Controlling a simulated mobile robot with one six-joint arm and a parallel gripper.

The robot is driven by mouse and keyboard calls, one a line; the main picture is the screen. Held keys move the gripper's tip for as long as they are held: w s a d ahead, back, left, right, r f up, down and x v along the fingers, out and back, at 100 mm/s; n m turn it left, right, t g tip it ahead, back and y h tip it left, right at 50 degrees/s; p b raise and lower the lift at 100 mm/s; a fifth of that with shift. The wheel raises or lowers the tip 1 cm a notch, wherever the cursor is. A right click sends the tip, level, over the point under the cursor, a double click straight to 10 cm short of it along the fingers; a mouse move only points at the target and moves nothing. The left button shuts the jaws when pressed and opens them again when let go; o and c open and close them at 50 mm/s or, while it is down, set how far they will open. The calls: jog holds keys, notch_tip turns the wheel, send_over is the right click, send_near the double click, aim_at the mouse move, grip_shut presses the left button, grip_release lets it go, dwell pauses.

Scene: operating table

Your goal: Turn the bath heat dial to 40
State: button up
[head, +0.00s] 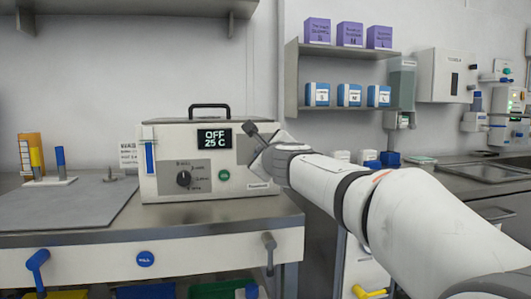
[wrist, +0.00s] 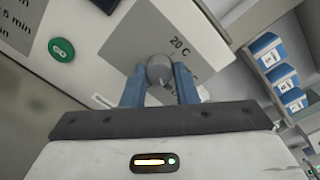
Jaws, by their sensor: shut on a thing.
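The water bath (head: 160,178) is a pale box with a black handle on top, standing on the bench. Its display (head: 213,139) reads OFF, 25 C. In the wrist view, the heat dial (wrist: 159,68) is a round grey knob, with the mark 20 C printed near it. My gripper (wrist: 160,82) has its two blue fingers on either side of this dial, shut on it. Other scale marks are mostly hidden by the fingers. In the head view, my gripper (head: 262,146) is at the right part of the bath's front and hides the dial.
A black timer knob (head: 184,178) and a green button (head: 224,175) are left of my gripper on the bath's front. A shelf (head: 345,108) with boxes hangs behind my arm. A grey mat (head: 60,207) lies left of the bath.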

jog(key=o, duration=1)
jog(key=shift+s, duration=0.1)
jog(key=v, duration=0.7)
jog(key=shift+s+d, duration=0.15)
jog(key=shift+s, duration=0.1)
